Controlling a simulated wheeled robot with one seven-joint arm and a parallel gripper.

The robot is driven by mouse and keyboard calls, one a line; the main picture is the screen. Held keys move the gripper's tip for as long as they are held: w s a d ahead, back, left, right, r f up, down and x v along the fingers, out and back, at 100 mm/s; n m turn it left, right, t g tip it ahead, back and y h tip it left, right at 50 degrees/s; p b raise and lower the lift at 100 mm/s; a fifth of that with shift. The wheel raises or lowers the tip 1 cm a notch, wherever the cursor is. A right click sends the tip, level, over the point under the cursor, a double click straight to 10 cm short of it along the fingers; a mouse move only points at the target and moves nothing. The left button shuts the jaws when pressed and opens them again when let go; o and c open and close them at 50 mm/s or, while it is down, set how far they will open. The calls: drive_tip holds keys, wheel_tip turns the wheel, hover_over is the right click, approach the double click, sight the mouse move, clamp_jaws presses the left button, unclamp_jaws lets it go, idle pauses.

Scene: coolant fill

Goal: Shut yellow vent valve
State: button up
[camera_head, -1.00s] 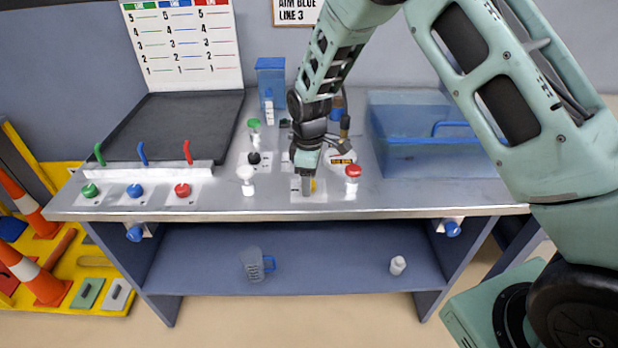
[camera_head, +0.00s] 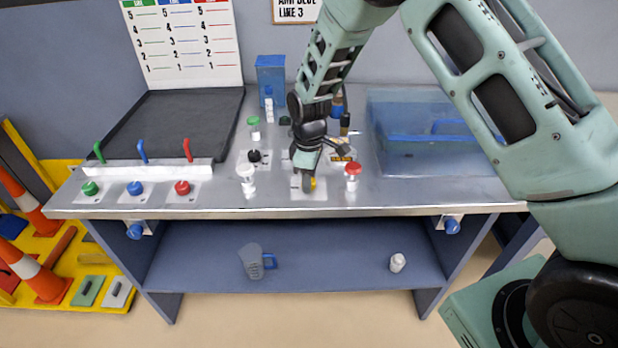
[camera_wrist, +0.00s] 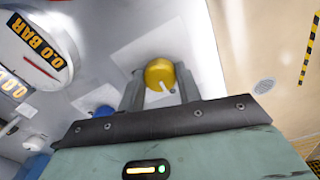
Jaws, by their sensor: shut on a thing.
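The yellow vent valve (camera_wrist: 159,74) is a round yellow knob with a white pointer mark, on a pale square plate on the bench top. In the wrist view it sits between the two fingers of my gripper (camera_wrist: 160,92), which is shut on it. In the head view my gripper (camera_head: 308,184) reaches down to the front middle of the bench, and only a sliver of the yellow knob (camera_head: 313,183) shows beside it. The white pointer mark points toward the lower right in the wrist view.
A red-topped valve (camera_head: 352,172) stands close to the right, and a white one (camera_head: 246,176) to the left. Black (camera_head: 254,156) and green (camera_head: 254,124) knobs are behind. A gauge reading 0.0 BAR (camera_wrist: 38,42) is near the gripper. A blue clear tank (camera_head: 425,150) stands right.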

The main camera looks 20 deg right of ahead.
drive_tip(key=m, duration=0.3)
drive_tip(key=shift+m, duration=0.3)
drive_tip(key=m, duration=0.4)
drive_tip(key=shift+r+m, duration=0.1)
drive_tip(key=shift+m, duration=0.2)
drive_tip(key=m, duration=0.4)
drive_tip(key=shift+m, duration=0.3)
drive_tip(key=shift+a+m+p, duration=0.1)
drive_tip(key=shift+m+p, duration=0.25)
drive_tip(key=shift+m, duration=1.75)
drive_tip(key=o, duration=1)
